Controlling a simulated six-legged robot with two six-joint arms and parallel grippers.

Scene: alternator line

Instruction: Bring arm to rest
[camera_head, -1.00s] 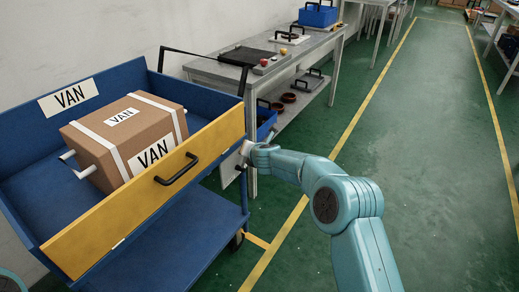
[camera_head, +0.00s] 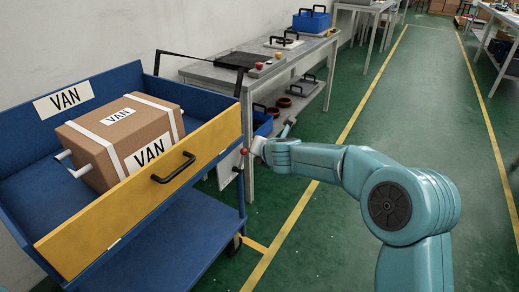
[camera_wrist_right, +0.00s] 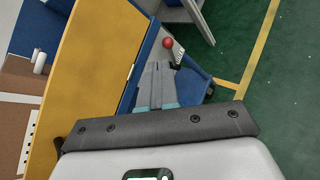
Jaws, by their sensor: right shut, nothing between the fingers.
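My right arm (camera_head: 400,205) reaches in from the lower right in the head view, its elbow bent and its forearm pointing left toward the end of the blue cart (camera_head: 185,240). In the right wrist view my right gripper (camera_wrist_right: 158,66) is shut and empty. Its fingertips show just below a red knob (camera_wrist_right: 168,43) at the cart's end; I cannot tell whether they touch anything. The knob also shows in the head view (camera_head: 244,151). My left gripper is not in view.
A carton marked VAN (camera_head: 118,140) lies in the cart's tray behind a yellow front panel (camera_head: 140,200) with a black handle (camera_head: 174,168). A grey workbench (camera_head: 215,75) stands behind the cart. The green aisle (camera_head: 425,110) on the right is open.

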